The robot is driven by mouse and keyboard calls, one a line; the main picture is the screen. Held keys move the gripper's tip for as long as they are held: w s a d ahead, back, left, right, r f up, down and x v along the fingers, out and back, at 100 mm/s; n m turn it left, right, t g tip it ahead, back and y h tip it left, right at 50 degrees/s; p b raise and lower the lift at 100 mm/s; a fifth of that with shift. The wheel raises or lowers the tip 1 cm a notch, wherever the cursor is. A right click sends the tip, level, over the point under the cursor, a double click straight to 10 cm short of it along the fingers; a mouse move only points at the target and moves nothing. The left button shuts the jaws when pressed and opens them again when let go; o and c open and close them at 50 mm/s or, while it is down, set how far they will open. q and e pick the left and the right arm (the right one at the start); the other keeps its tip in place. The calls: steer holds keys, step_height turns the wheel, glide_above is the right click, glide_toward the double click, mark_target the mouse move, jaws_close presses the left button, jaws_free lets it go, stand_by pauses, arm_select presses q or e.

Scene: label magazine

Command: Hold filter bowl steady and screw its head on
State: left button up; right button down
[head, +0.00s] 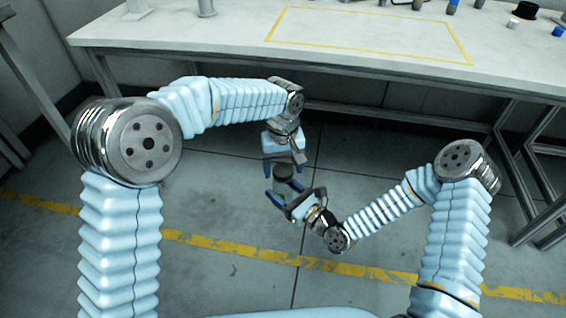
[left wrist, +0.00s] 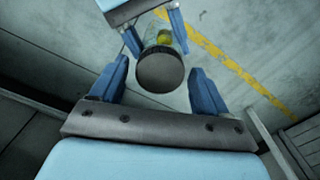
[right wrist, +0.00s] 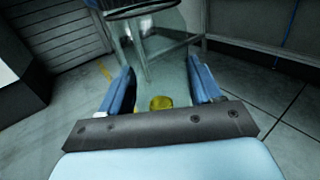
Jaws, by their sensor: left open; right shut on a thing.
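The clear filter bowl (right wrist: 150,65) stands between the fingers of my right gripper (head: 294,198), which is shut on it in mid-air above the floor. Something yellow (right wrist: 160,102) shows low in the bowl. The filter head (left wrist: 160,70), a dark round cap, is at the bowl's top end. It also shows in the head view (head: 283,171). Whether its thread is engaged cannot be seen. My left gripper (head: 284,162) is open just above the head, one finger on each side. In the left wrist view gaps show between its fingers and the head.
A white workbench (head: 180,35) with a yellow taped rectangle (head: 366,33) stands behind the arms. Several small items (head: 512,22) lie at its back right. The bench's metal legs (head: 545,160) stand at right. The floor around the grippers is clear.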

arm_select(q)
steer(key=shift+c, duration=0.4)
steer(key=c, duration=1)
steer(key=m, duration=0.5)
steer(key=shift+m, duration=0.3)
steer(key=m, duration=0.5)
steer(key=shift+m, duration=0.4)
steer(key=o, duration=1.2)
steer(key=shift+c, duration=0.2)
steer(key=shift+r, duration=2.25)
